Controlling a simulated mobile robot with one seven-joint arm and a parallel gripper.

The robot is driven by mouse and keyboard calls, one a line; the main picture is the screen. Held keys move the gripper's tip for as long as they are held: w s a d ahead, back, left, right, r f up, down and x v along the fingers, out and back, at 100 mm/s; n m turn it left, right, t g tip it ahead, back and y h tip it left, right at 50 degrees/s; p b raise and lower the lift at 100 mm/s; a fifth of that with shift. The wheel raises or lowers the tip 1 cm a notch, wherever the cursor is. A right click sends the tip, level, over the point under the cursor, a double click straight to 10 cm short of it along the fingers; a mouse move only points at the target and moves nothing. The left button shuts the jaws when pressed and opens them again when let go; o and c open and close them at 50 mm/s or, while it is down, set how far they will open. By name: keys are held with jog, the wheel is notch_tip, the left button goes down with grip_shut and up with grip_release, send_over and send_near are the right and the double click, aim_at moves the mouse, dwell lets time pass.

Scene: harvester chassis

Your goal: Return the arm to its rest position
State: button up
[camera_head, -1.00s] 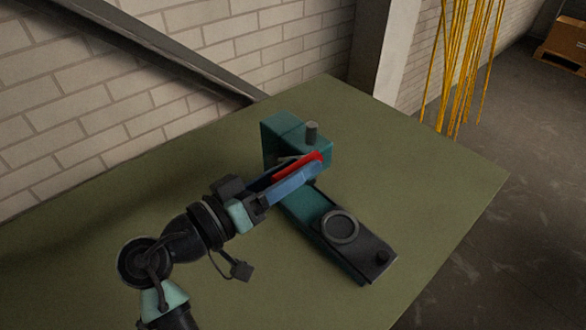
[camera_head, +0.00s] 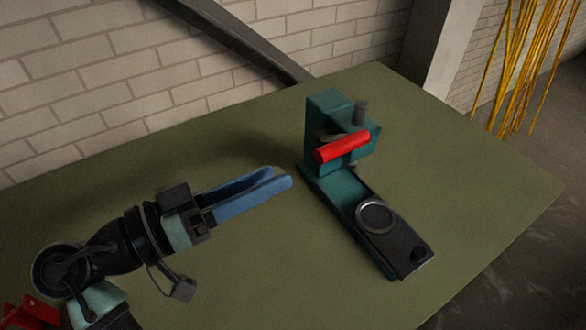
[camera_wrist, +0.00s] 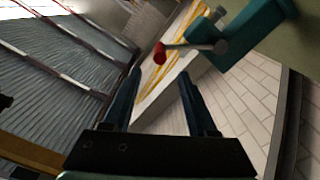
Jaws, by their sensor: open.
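My gripper (camera_head: 282,176) has two long blue fingers, set apart with nothing between them. In the head view it is left of the teal device (camera_head: 325,125), above the green table, with a gap between the fingertips and the device. The device has an upright block with a red handle (camera_head: 342,147) and a dark base plate with a round ring (camera_head: 374,216). In the wrist view my gripper (camera_wrist: 162,78) shows its two dark fingers apart. The red-tipped handle (camera_wrist: 160,54) and the teal block (camera_wrist: 258,32) appear beyond them.
The green table (camera_head: 470,190) is clear around the device. A pale brick wall (camera_head: 90,75) with a slanting dark beam (camera_head: 235,38) stands behind it. Yellow hanging strands (camera_head: 522,70) are at the upper right, beyond the table edge.

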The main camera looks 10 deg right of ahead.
jog(key=shift+s+a, duration=0.15)
jog(key=shift+a, duration=0.3)
